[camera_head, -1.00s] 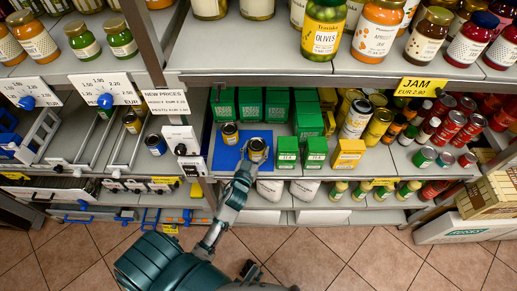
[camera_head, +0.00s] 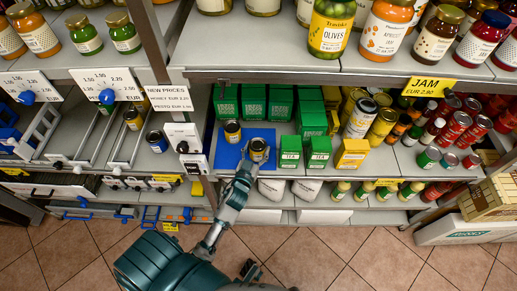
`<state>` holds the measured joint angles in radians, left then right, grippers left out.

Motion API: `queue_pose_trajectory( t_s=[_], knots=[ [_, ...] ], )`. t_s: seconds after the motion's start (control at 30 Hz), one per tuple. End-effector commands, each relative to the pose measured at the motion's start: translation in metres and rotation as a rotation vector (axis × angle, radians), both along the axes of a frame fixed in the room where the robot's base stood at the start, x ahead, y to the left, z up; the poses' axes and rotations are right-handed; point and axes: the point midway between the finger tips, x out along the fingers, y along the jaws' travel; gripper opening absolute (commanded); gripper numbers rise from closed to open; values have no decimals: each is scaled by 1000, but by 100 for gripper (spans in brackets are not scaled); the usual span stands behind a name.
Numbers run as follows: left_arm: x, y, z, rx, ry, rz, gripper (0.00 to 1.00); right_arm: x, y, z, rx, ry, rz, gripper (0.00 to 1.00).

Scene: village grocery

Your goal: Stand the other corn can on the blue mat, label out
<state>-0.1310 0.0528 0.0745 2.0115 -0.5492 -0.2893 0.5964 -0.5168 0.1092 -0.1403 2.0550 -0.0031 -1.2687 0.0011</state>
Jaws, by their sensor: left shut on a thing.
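The blue mat (camera_head: 229,158) lies on the middle shelf. One small can (camera_head: 233,133) with a yellow and dark label stands upright at the back of the mat. My left gripper (camera_head: 251,160) reaches in from below and is shut on a second can (camera_head: 258,146), at the mat's right part. Whether that can touches the mat cannot be told, and the gripper hides its lower part. My right gripper is not clearly in view.
Green boxes (camera_head: 291,150) and a yellow box (camera_head: 351,154) stand right of the mat. Tall green boxes (camera_head: 253,101) are behind it. The upper shelf edge (camera_head: 290,77) overhangs. Two more small cans (camera_head: 156,141) sit in the left rack.

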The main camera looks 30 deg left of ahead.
Motion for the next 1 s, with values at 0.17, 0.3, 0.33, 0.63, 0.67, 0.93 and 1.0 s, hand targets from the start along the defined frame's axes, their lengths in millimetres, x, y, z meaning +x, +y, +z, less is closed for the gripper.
queue_pose_trajectory(
  t_s=[0.17, 0.3, 0.33, 0.63, 0.67, 0.93, 1.0],
  knots=[
    [0, -1, 0, 1, -2, 0, 93, 0, -1, -1, 0, 0, 0, 97],
    [0, -2, 0, 2, -2, 0, 97, 0, -2, -1, 1, 0, 0, 97],
    [0, -2, 0, 2, -2, 0, 97, 0, -2, -1, 1, 0, 0, 97],
    [-9, -3, -2, 0, 1, 0, 97, 0, -1, -1, 0, 0, 0, 97],
    [-13, -4, -2, -1, 1, 0, 97, 0, -1, -1, 0, 0, 0, 97],
    [-71, -17, -3, -2, 4, 2, 97, 0, -1, -1, 0, 0, 0, 97],
    [-84, -21, -2, 0, 2, 1, 97, 0, -1, -1, 0, 1, 0, 97]
  ],
)
